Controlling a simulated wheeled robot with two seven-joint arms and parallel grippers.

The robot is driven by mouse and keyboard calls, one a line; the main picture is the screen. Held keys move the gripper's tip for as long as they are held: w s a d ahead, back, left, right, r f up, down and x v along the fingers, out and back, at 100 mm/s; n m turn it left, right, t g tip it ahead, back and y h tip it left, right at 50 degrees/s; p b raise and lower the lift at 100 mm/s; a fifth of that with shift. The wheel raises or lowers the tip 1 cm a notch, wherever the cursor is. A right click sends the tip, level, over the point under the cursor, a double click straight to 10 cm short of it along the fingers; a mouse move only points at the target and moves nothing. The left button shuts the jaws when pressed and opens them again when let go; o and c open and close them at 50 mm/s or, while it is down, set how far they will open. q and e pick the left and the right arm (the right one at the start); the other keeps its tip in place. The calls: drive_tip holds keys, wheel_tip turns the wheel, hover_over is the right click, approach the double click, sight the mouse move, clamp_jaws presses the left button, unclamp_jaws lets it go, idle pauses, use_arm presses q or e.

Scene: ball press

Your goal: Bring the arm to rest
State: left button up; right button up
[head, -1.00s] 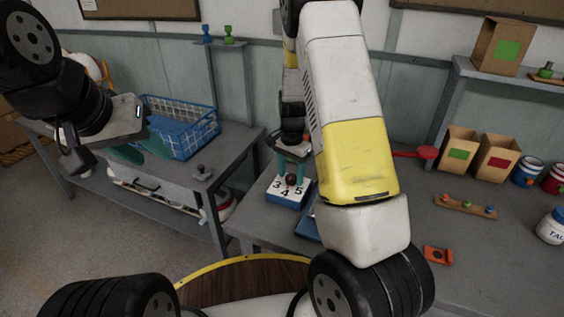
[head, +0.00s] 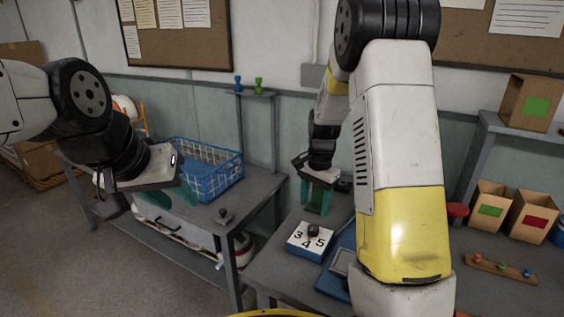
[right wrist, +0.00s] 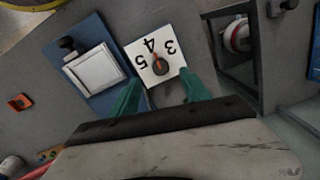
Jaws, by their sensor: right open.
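The white-topped dial block (head: 299,241), marked 3, 4 and 5, stands on the grey workbench with a dark round knob (head: 313,231) on top. It also shows in the right wrist view (right wrist: 170,49). My right gripper (head: 318,208) hangs above and behind the block in the head view, green fingers pointing down. In the right wrist view its fingers (right wrist: 160,92) are apart, with nothing held between them. My left gripper (head: 165,208) is over the left side table, near the blue basket; its fingers are partly hidden by its own body.
A blue wire basket (head: 208,168) stands on the left table. A blue plate with a light square (right wrist: 95,70) lies beside the dial block. Cardboard boxes with green (head: 489,204) and red labels, and a rack of coloured pegs (head: 500,267), stand at right.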

drive_tip(key=s+a+r+n+t+y, duration=0.1)
drive_tip(key=s+r+n+t+y, duration=0.3)
drive_tip(key=s+r, duration=0.8)
drive_tip(key=s+a+r+n+t+h, duration=0.1)
drive_tip(key=s+r+n, duration=0.4)
drive_tip(key=s, duration=0.6)
wheel_tip(320, 180, up, 3)
drive_tip(key=shift+f+n+t+h, duration=0.1)
drive_tip(key=shift+n+t+h, duration=0.3)
drive_tip(key=shift+h, duration=0.2)
